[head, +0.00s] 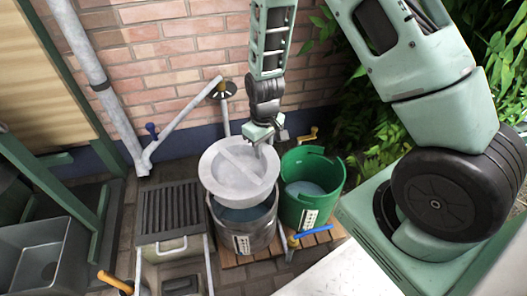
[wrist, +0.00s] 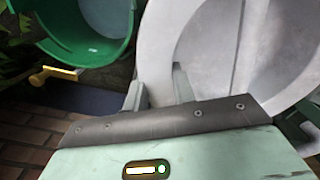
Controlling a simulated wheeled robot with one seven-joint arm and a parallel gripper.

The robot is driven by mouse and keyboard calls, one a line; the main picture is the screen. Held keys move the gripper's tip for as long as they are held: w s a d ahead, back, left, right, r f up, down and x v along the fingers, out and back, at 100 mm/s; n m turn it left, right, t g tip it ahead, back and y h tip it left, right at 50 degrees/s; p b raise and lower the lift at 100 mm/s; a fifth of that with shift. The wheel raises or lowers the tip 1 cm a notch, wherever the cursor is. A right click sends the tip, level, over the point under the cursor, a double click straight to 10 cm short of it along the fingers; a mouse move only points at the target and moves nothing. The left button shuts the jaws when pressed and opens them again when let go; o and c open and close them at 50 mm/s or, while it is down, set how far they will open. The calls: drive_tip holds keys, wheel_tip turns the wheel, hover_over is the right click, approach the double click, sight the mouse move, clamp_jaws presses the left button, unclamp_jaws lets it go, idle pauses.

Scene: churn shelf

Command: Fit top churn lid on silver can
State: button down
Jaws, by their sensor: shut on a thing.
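A round pale grey lid (head: 226,181) with a raised bar across it is held over the silver can (head: 247,232). The lid covers the can's back left part and looks tilted and off-centre, with the can's open front showing dark water. My gripper (head: 262,146) is shut on the lid's back right rim. In the wrist view the two fingers (wrist: 159,92) pinch the edge of the lid (wrist: 222,50). Whether the lid touches the can's rim cannot be told.
A green bucket (head: 328,189) with water stands right of the can on a wooden slatted stand (head: 232,257). A blue-handled tap (head: 312,233) is in front of it. A grey slatted rack (head: 170,210) stands to the left. A brick wall (head: 170,60) and pipes are behind.

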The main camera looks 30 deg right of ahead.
drive_tip(key=shift+f, duration=0.1)
drive_tip(key=shift+f+b, duration=2.05)
drive_tip(key=shift+b, duration=0.1)
drive_tip(key=shift+r+p, duration=0.1)
drive_tip(key=shift+p, duration=0.35)
drive_tip(key=shift+f+b, duration=1.55)
drive_tip(key=shift+f, duration=2.35)
idle(0.9)
drive_tip(key=c, duration=1.1)
unclamp_jaws()
